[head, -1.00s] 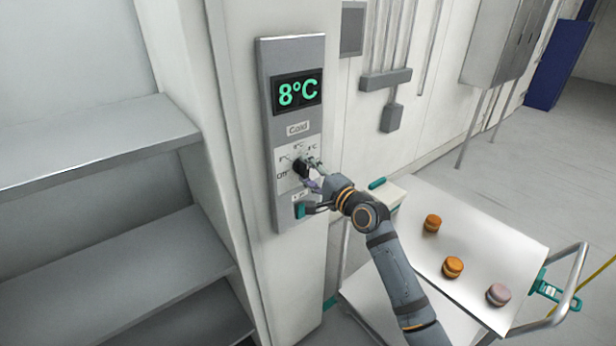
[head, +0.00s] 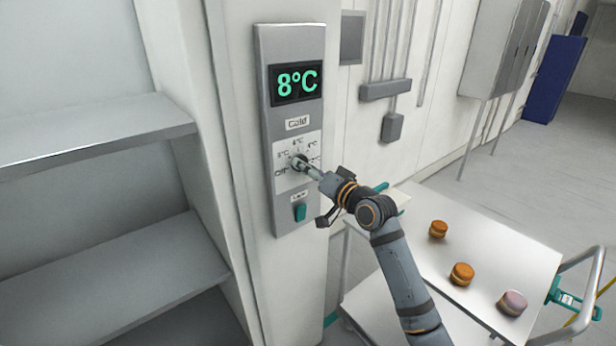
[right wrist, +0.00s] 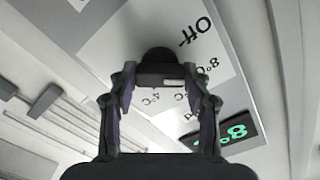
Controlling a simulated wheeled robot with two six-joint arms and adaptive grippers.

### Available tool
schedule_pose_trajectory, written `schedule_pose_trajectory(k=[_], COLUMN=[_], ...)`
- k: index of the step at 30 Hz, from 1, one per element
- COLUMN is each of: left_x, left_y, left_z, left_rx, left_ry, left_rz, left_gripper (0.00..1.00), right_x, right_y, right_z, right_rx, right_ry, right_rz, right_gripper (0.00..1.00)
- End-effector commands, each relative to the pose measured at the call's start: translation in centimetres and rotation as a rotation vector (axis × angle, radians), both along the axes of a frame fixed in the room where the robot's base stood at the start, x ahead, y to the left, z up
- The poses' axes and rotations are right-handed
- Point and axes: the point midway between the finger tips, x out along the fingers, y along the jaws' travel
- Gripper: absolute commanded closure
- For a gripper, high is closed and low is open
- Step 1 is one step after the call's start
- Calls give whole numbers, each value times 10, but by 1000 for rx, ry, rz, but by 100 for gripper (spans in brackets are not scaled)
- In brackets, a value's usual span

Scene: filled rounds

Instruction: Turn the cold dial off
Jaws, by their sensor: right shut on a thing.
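The cold dial (head: 297,161) is a dark round knob on a white scale plate, below a "Cold" label on the tall grey control panel (head: 263,130). The green display (head: 297,82) above it reads 8°C. My right gripper (head: 305,166) reaches in from the lower right and is shut on the dial. In the right wrist view, the black knob (right wrist: 158,62) sits between the fingertips of my right gripper (right wrist: 160,82), with a pale mark on its near edge. The "Off" label (right wrist: 195,32) shows beside it; which setting the mark points to I cannot tell. My left gripper is out of view.
A teal switch (head: 300,212) sits below the dial on the same panel. A trolley (head: 490,245) with orange and pinkish round pastries stands at the right. Empty grey shelves (head: 90,130) are at the left. Grey conduit boxes (head: 386,90) are on the wall behind.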

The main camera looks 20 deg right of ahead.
Motion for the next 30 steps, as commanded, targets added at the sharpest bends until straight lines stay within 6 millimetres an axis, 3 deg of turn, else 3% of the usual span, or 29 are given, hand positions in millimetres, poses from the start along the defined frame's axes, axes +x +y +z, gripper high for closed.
schedule_pose_trajectory(k=[15,30], left_x=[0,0], left_y=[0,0], left_z=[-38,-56], left_rx=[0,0], left_ry=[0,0], left_rz=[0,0], left_gripper=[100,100], right_x=[0,0], right_y=[-1,-1], right_z=[-4,-2], right_rx=[-454,-747], right_ry=[-163,-270], right_rz=[0,1], right_gripper=[83,83])
